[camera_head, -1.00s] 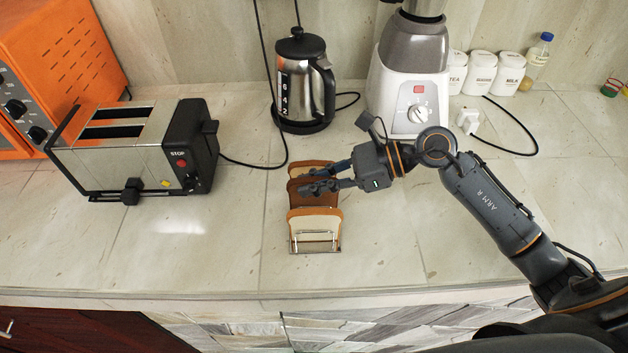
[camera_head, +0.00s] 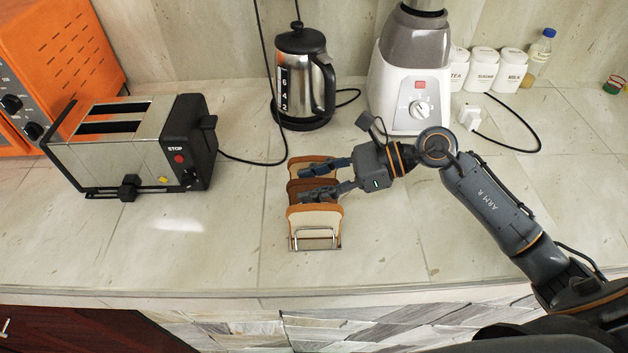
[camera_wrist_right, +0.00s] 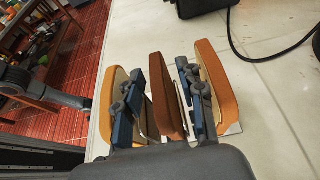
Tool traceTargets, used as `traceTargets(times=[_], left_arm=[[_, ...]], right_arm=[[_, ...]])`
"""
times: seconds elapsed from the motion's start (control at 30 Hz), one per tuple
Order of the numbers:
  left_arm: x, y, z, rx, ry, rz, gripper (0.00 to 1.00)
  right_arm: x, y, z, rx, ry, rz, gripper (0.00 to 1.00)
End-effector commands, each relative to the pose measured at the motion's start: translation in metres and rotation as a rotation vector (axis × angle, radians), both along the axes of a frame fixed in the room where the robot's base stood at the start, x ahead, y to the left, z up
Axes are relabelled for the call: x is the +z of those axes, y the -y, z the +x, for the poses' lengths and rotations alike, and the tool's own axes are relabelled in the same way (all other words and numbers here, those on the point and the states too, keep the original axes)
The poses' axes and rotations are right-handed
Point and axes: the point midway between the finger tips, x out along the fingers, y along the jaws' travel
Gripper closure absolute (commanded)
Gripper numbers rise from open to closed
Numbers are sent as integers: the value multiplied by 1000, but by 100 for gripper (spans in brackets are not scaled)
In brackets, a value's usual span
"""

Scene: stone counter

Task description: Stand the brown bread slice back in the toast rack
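The brown bread slice (camera_head: 300,187) stands on edge between two paler slices, one behind (camera_head: 306,163) and one in front (camera_head: 315,220). The toast rack (camera_head: 315,243) is a low wire frame under them; its middle is hidden by the slices. My right gripper (camera_head: 319,180) is open, one finger on each side of the brown slice. In the right wrist view the brown slice (camera_wrist_right: 166,95) lies between the fingers; a gap shows on its right, while the left finger is close and contact cannot be told.
A toaster (camera_head: 140,145) stands to the left, by an orange oven (camera_head: 60,60). A kettle (camera_head: 302,85) and a white blender (camera_head: 410,95) stand behind. Canisters (camera_head: 482,70) are at the back right. The counter in front and to the right of the rack is clear.

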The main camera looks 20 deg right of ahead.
Motion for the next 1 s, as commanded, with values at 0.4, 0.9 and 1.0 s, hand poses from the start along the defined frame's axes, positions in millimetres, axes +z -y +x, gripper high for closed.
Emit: traceTargets(times=[0.4, 0.9, 1.0], left_arm=[[0, 0, 0, 0, 0, 0, 0], [0, 1, 0, 0, 0, -1, 0], [0, 1, 0, 0, 0, -1, 0]], right_arm=[[23, 56, -16, -2, -2, -6, 61], [46, 107, -31, 0, 0, 0, 61], [47, 107, -31, 0, 0, 0, 61]])
